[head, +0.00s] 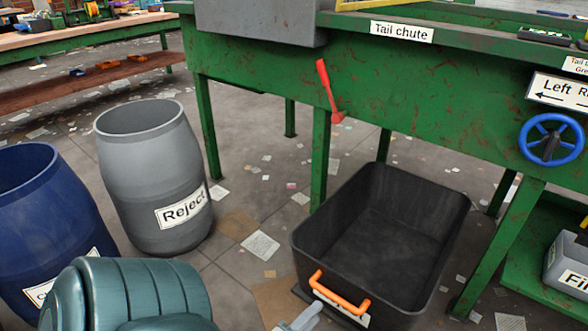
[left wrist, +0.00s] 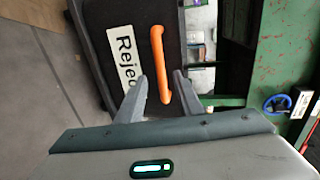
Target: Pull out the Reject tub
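The black open-topped tub (head: 385,265) stands on the floor under the green bench and looks empty. Its front has an orange handle (head: 338,291) and a white label partly hidden in the head view. In the left wrist view the label (left wrist: 128,62) reads "Rejec", beside the orange handle (left wrist: 158,60). My left gripper (left wrist: 161,77) is open and empty, its fingers either side of the handle's lower end in that picture; the depth between them is unclear. In the head view only a fingertip of the left gripper (head: 304,318) shows, just below the handle. My right gripper is out of view.
A grey barrel (head: 150,150) also labelled "Reject" and a blue barrel (head: 45,230) stand left of the tub. Green bench legs (head: 320,160) flank the tub. A red lever (head: 328,90) and blue handwheel (head: 551,139) are on the bench. Paper scraps litter the floor.

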